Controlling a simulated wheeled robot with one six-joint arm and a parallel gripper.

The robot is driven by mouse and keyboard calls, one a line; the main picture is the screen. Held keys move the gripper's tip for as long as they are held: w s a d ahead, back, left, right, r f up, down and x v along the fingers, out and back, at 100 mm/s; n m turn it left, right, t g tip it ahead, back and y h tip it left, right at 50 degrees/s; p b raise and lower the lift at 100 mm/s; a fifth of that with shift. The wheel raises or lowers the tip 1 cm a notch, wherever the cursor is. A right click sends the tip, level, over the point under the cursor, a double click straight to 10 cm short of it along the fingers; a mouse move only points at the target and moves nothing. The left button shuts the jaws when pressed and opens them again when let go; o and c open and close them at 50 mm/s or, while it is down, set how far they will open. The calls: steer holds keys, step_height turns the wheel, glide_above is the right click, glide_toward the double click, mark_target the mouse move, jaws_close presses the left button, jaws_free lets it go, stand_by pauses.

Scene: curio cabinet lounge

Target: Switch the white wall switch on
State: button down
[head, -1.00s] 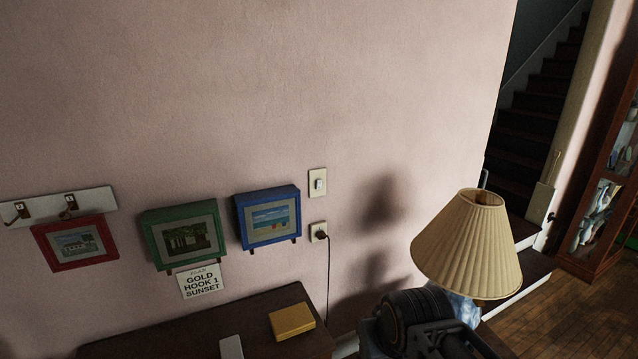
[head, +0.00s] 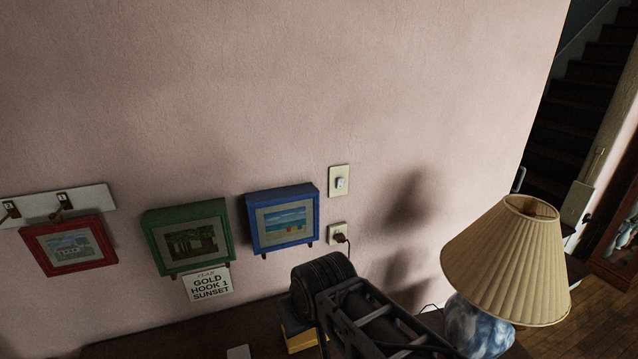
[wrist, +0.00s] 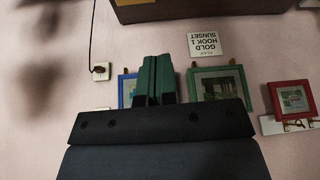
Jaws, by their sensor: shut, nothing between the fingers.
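The white wall switch (head: 339,181) is a small upright plate with a pale toggle on the pink wall, right of the blue-framed picture (head: 282,218). It is too small to tell whether it is on or off. In the wrist view, which is upside down, its plate (wrist: 93,109) shows faintly below the outlet and left of my gripper. My gripper (wrist: 153,62) is shut and empty, its fingers together in front of the blue and green frames. It touches nothing that I can see. My dark arm shows low in the head view; the fingertips cannot be made out there.
An outlet (head: 338,234) with a plugged-in cord is just below the switch. A lamp (head: 508,260) with a pleated shade stands at right. A dark cabinet top (head: 180,335) with a yellow box (head: 300,338) lies below. The wall above the switch is clear.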

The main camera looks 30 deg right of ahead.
steer(key=w+d+r+m+t+h+b, duration=0.1)
steer(key=w+d+m+t+h+b, duration=0.55)
steer(key=w+d+m, duration=0.8)
steer(key=w+d+m+t+y+b, duration=0.1)
steer(key=w+d+m+t+y, duration=0.2)
steer(key=d+t, duration=0.6)
steer(key=w+d+m, duration=0.2)
steer(key=w+d, duration=0.1)
steer(key=d, duration=0.2)
steer(key=shift+d+f+y, duration=0.15)
steer(key=shift+d+y, duration=0.05)
steer(key=shift+y, duration=0.15)
steer(key=shift+w, duration=0.2)
steer(key=p, duration=0.4)
glide_toward(339, 180)
steer(key=x, duration=0.7)
steer(key=shift+w+d, duration=0.1)
steer(key=shift+w, duration=0.15)
